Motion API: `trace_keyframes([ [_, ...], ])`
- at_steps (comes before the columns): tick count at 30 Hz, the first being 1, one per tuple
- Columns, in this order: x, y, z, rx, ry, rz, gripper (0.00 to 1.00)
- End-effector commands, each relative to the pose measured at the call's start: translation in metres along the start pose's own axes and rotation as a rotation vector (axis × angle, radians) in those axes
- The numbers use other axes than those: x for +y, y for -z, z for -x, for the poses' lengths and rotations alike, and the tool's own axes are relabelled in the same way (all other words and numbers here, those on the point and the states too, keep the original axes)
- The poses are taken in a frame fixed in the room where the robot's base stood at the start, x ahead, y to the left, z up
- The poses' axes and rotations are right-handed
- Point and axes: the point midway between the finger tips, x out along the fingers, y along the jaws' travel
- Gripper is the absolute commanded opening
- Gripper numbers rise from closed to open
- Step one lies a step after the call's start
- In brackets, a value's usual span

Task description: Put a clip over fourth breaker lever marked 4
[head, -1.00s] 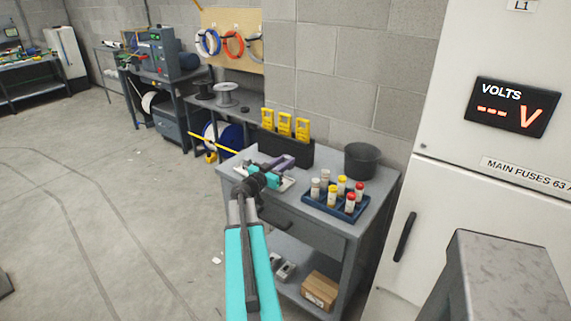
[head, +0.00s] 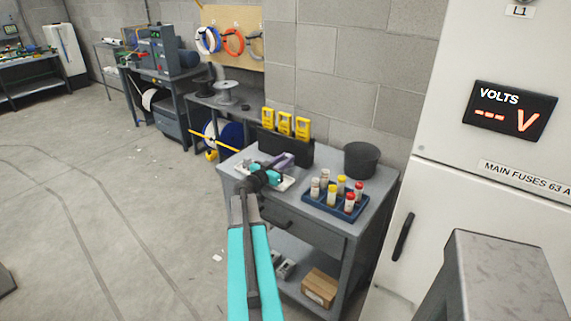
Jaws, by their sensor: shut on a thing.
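My gripper (head: 274,168) is over the grey workbench (head: 312,219), above a white tray (head: 287,184). It is seen from behind, past my teal arm. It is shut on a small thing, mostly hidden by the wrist. A purple-grey piece (head: 285,160) shows just beyond the wrist; I cannot tell whether it is a clip or part of the jaws. No breaker lever marked 4 is in view.
A blue rack of capped fuses (head: 335,202) stands right of my gripper. A black holder with yellow devices (head: 285,124) is behind it. A dark bucket (head: 361,160) stands at the back right. The white cabinet (head: 465,215) fills the right side. Open floor lies left.

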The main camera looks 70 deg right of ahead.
Motion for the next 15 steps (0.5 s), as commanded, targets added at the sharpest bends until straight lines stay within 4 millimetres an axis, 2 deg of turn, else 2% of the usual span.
trace_keyframes([
  [7, 0.000, -0.020, 0.000, 0.000, -0.001, 0.001, 0.01],
  [15, 0.000, -0.024, 0.000, 0.002, -0.001, 0.001, 0.01],
])
